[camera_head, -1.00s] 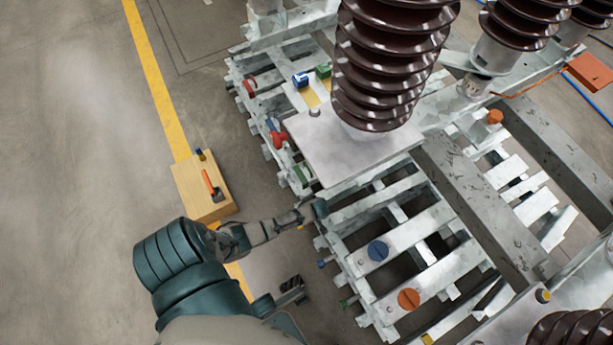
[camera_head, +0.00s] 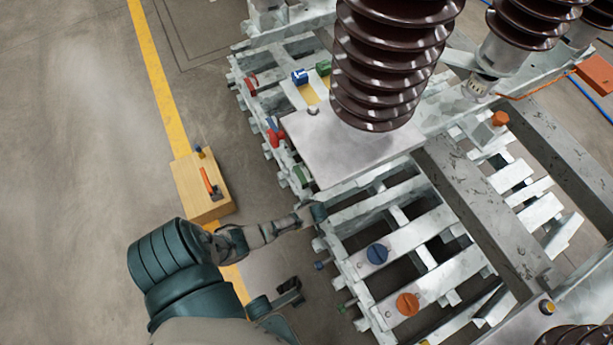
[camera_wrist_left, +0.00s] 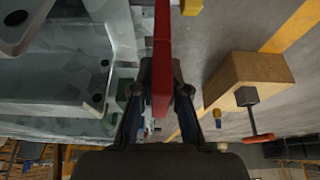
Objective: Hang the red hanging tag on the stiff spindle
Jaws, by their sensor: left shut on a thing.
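My left gripper (camera_wrist_left: 160,88) is shut on the red hanging tag (camera_wrist_left: 162,45), which shows edge-on as a long red bar in the left wrist view. In the head view the left gripper (camera_head: 308,215) is at the near left edge of the grey metal frame (camera_head: 345,232). The tag in it cannot be made out there. I cannot tell which part is the stiff spindle. My right gripper is not identifiable in these views.
A wooden box (camera_head: 190,185) with an orange-handled tool (camera_head: 210,184) stands on the floor left of the frame. Red and blue pieces (camera_head: 274,132) sit on the frame's left edge. A large brown insulator (camera_head: 392,70) rises from a plate. Floor at far left is clear.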

